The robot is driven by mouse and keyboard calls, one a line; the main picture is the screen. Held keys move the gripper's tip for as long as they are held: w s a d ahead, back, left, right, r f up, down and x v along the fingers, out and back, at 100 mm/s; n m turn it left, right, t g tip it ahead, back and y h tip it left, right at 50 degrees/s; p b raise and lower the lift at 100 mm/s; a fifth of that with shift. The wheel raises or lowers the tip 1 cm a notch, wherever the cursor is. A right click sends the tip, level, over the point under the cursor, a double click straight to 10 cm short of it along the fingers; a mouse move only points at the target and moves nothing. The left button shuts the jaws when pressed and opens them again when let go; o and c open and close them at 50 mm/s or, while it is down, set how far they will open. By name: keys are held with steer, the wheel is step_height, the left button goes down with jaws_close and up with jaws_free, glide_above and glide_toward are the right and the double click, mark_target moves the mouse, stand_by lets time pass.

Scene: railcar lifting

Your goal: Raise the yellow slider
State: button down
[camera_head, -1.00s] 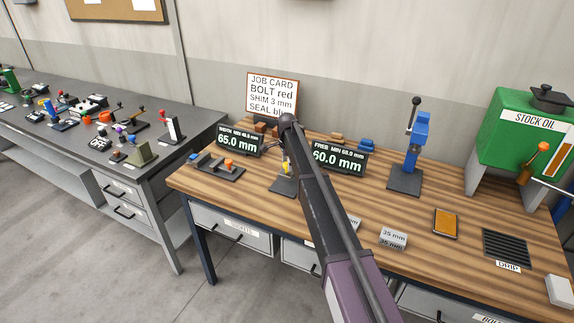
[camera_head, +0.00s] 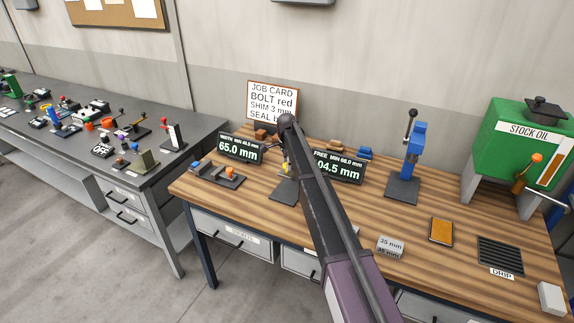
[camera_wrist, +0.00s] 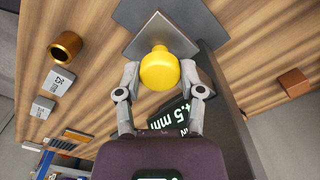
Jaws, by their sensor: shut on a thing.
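The yellow slider (camera_wrist: 160,68) has a round knob, seen from its end in the wrist view. My gripper (camera_wrist: 160,74) has one finger on each side of the knob and is shut on it. In the head view only a small yellow patch of the slider (camera_head: 286,170) shows beside my dark arm. It stands over a dark base plate (camera_head: 284,191). The FREE display (camera_head: 341,167) shows "04.5 mm" and "MIN 68.0 mm"; its left edge is partly hidden by my arm, so a leading digit may be covered.
The WIDTH display (camera_head: 239,148) reads 65.0 mm, left of my arm. A blue upright device with a lever (camera_head: 413,160) stands to the right. A 35 mm block (camera_head: 390,246) and an orange tray (camera_head: 441,232) lie nearer the front. A job card (camera_head: 272,103) stands behind.

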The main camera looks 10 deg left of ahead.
mark_target(287, 172)
steer(key=shift+r+p, duration=0.6)
steer(key=shift+r, duration=0.4)
steer(key=shift+c, duration=1.1)
jaws_free()
steer(key=shift+f, duration=0.15)
step_height(287, 172, down, 6)
steer(key=b, duration=0.6)
steer(key=shift+f+b, duration=0.25)
steer(key=shift+b, duration=0.15)
step_height(287, 172, up, 14)
steer(key=p, duration=1.4)
steer(key=shift+r, duration=0.15)
steer(key=s+d+f+n+b, duration=0.3)
steer(key=s+d+f+b, duration=0.3)
steer(key=s+d, duration=0.3)
steer(key=s+d+f+n+b, duration=0.4)
steer(key=s+d+f+b, duration=0.3)
steer(key=s+d, duration=0.3)
steer(key=s, duration=0.4)
steer(key=shift+s+f+n, duration=0.2)
steer(key=shift+f+n, duration=0.1)
steer(key=shift+f, duration=0.1)
